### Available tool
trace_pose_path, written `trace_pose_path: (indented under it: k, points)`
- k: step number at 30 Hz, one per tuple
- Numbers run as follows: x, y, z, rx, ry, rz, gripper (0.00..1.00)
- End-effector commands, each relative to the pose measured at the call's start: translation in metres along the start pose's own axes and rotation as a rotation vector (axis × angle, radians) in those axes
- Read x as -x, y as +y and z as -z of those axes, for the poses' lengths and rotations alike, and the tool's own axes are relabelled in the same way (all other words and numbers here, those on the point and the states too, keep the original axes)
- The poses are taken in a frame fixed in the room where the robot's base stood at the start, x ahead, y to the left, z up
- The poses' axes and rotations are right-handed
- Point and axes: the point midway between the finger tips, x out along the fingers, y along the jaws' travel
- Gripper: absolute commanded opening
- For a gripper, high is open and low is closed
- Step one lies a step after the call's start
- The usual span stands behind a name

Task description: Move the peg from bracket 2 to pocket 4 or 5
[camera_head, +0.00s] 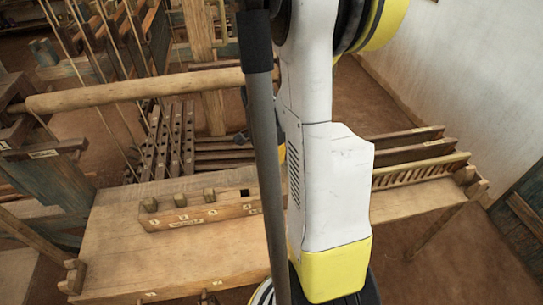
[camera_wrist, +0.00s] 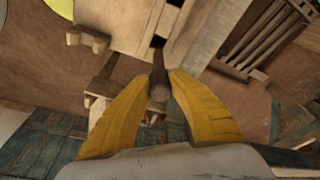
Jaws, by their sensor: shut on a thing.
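My gripper (camera_wrist: 161,78) shows in the wrist view, its two yellow fingers closed around a dark brown wooden peg (camera_wrist: 158,80). The peg's rounded end points toward the camera; its far end is near a dark opening by the pale bench, and I cannot tell whether it is inside. In the head view my arm hides the gripper and the held peg. The numbered pocket block (camera_head: 197,219) lies on the bench with pegs standing in its left pockets. A dark empty pocket (camera_head: 244,192) shows to their right. Further pockets are hidden behind my arm. I cannot identify bracket 2.
The wooden bench (camera_head: 140,250) has bare top left of and in front of the block. A slatted rack (camera_head: 420,172) stands at right. A round beam (camera_head: 130,93) and loom frame stand behind. A pale wall (camera_head: 460,70) bounds the right.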

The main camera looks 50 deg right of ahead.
Motion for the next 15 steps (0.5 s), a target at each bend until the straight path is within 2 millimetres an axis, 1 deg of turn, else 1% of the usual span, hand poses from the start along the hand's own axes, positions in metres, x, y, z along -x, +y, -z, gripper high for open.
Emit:
trace_pose_path:
  k: [1,15]
  points:
    - [-0.005,0.0,-0.001,0.001,0.0,0.0,0.0]
    - [-0.042,0.0,-0.009,0.002,0.0,0.0,0.0]
